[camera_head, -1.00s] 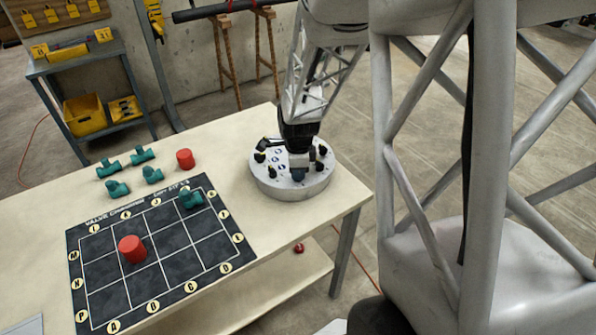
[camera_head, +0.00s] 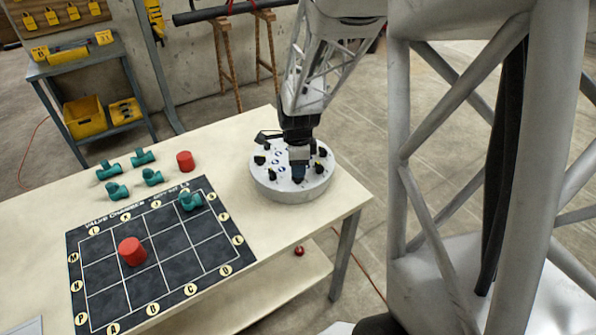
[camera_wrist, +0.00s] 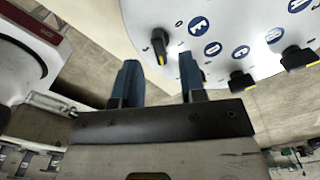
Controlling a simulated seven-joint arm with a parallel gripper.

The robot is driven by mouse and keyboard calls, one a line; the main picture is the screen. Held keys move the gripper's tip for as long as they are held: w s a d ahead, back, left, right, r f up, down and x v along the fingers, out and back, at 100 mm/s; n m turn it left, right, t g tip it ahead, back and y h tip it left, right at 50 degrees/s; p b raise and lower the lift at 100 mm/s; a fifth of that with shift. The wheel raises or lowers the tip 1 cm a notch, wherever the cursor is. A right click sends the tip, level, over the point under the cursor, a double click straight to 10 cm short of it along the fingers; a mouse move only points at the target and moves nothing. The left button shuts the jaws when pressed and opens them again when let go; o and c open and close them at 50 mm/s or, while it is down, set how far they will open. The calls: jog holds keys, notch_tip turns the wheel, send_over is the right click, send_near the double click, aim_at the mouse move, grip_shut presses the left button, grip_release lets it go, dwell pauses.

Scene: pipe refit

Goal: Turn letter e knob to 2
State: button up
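A round white panel (camera_head: 268,187) sits on the right end of the table and carries several black knobs with yellow pointer marks. My gripper (camera_head: 299,176) points down over the panel's front part. In the wrist view its two blue fingers (camera_wrist: 159,72) are apart, with nothing held. One knob (camera_wrist: 158,46) shows beyond the fingertips, in line with the gap. Two other knobs, one (camera_wrist: 241,80) and another (camera_wrist: 298,58), lie to the right. Blue round letter labels (camera_wrist: 199,25) show on the panel. I cannot tell which knob is letter e, and its number is unreadable.
A black lettered grid board (camera_head: 160,255) lies left of the panel, with a red cylinder (camera_head: 132,251) and a green valve piece (camera_head: 190,201) on it. Several green pieces (camera_head: 117,191) and another red cylinder (camera_head: 185,161) stand behind it. Bare table separates board and panel.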

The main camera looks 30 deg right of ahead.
jog(key=shift+r, duration=2.2)
jog(key=shift+a+r, duration=0.1)
jog(key=shift+s+a+r, duration=0.1)
jog(key=shift+a+r, duration=0.05)
jog(key=shift+r, duration=0.05)
jog(key=s+a+r+n+t, duration=0.1)
jog(key=s+a+r+n, duration=0.6)
jog(key=n, duration=0.5)
jog(key=s+a+r+n+t, duration=0.1)
jog(key=s+a+r+n, duration=0.7)
jog(key=s+a+n, duration=0.3)
jog(key=shift+s+a+n+t, duration=0.3)
jog(key=shift+s+a+n, duration=0.1)
jog(key=shift+s, duration=0.15)
jog(key=shift+w, duration=0.1)
